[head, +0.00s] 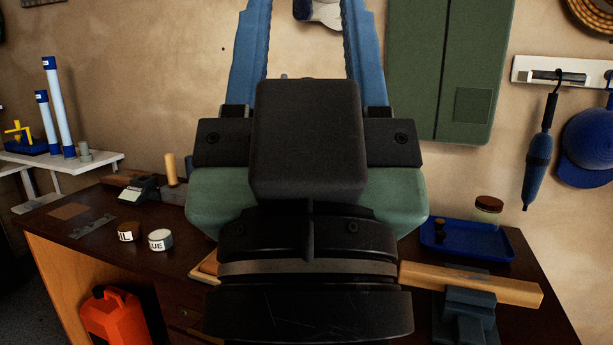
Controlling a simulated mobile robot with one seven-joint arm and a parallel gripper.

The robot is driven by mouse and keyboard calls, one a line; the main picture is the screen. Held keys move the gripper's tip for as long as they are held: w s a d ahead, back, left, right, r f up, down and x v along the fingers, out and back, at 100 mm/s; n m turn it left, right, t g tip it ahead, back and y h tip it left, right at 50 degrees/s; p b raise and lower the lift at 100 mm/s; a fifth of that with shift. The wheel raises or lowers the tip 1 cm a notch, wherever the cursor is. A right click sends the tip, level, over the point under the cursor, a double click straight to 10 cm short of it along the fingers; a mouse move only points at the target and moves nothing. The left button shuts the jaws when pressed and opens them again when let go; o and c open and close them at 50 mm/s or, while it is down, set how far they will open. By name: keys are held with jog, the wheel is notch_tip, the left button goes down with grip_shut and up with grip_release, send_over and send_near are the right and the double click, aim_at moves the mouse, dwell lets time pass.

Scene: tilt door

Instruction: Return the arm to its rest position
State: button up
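My gripper (306,12) fills the middle of the head view, raised in front of the workbench and pointing up. Its two blue fingers stand wide apart, and their ends run out of the top of the frame. My black wrist and green gripper body hide the middle of the bench. No other task object is named.
A dark workbench (75,222) holds two small labelled tins (160,240), a blue tray (466,240) and a wooden bar on a vise (468,310). A green cabinet (420,70) hangs on the wall behind. A red can (117,318) stands below left.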

notch_tip(320, 180, up, 26)
jog(key=p, duration=2.5)
jog(key=shift+s+f, duration=0.15)
jog(key=shift+f, duration=0.05)
